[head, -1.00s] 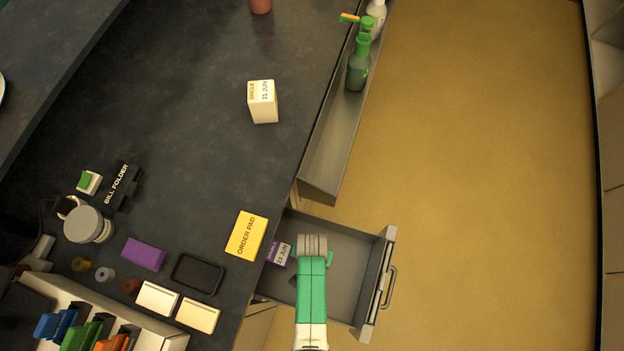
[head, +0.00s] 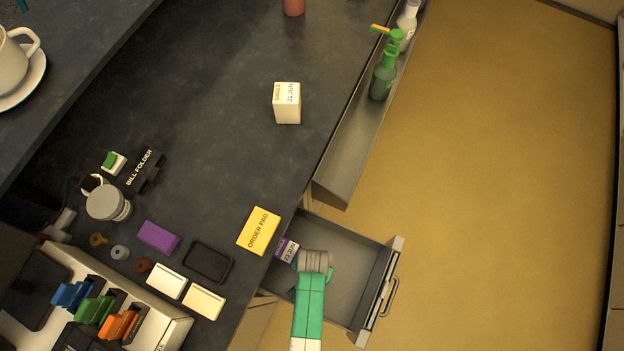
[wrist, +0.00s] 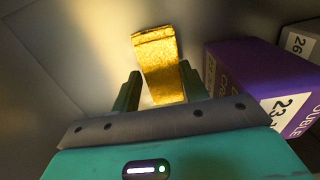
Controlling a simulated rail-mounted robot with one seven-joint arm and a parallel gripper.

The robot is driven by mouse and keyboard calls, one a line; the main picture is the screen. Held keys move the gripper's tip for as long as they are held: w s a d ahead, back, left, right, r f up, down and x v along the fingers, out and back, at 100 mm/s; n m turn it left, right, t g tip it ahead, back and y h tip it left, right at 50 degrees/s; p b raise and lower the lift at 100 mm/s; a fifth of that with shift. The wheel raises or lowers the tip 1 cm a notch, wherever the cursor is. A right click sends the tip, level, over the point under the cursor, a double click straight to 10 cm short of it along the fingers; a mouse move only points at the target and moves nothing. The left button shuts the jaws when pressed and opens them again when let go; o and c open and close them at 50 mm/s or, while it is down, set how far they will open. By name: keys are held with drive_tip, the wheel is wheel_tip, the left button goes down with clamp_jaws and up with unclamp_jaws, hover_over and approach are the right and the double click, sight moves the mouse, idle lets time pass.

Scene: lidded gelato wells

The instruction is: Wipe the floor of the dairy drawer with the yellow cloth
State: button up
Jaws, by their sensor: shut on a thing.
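The yellow cloth (wrist: 158,58) shows in the wrist view as a folded strip between the two fingers of my gripper (wrist: 160,88), which is shut on it. The cloth extends past the fingertips over the grey drawer floor; I cannot tell how firmly it touches. In the head view the drawer (head: 350,255) is pulled open, and my gripper (head: 315,264) is over its left part, hiding the cloth there.
A purple carton (head: 287,249) marked 23 JUN stands in the drawer close to my gripper; it also shows in the wrist view (wrist: 250,75). Another carton (wrist: 302,42) stands behind it. The drawer's right part is clear. An order pad (head: 259,231) lies on the counter.

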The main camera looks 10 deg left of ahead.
drive_tip(key=shift+w+d+f+b, duration=0.1)
drive_tip(key=shift+w+d+b, duration=0.15)
drive_tip(key=shift+w, duration=0.35)
drive_tip(key=shift+w+d+f+b, duration=0.1)
drive_tip(key=shift+w+b, duration=0.15)
drive_tip(key=shift+w, duration=0.35)
drive_tip(key=shift+w+d+b, duration=0.2)
drive_tip(key=shift+w+b, duration=0.05)
drive_tip(key=shift+w, duration=0.35)
drive_tip(key=shift+s+r, duration=0.1)
drive_tip(key=shift+s+a+r+p, duration=0.1)
drive_tip(key=shift+s+p, duration=0.15)
drive_tip(key=shift+p, duration=0.25)
drive_tip(key=s+p, duration=0.1)
drive_tip(key=s, duration=0.1)
drive_tip(key=s+a+p, duration=0.1)
drive_tip(key=s, duration=0.1)
drive_tip(key=shift+s+a, duration=0.1)
drive_tip(key=shift+w, duration=0.3)
drive_tip(key=shift+w+d+f+b, duration=0.1)
drive_tip(key=shift+w+d+b, duration=0.1)
drive_tip(key=shift+w+b, duration=0.4)
drive_tip(key=shift+w+d+f+b, duration=0.1)
drive_tip(key=shift+w+d+b, duration=0.15)
drive_tip(key=shift+w, duration=0.5)
drive_tip(key=shift+w+d+f+b, duration=0.1)
drive_tip(key=shift+w+d+b, duration=0.1)
drive_tip(key=shift+w+b, duration=0.4)
drive_tip(key=shift+w, duration=0.1)
drive_tip(key=shift+p, duration=0.35)
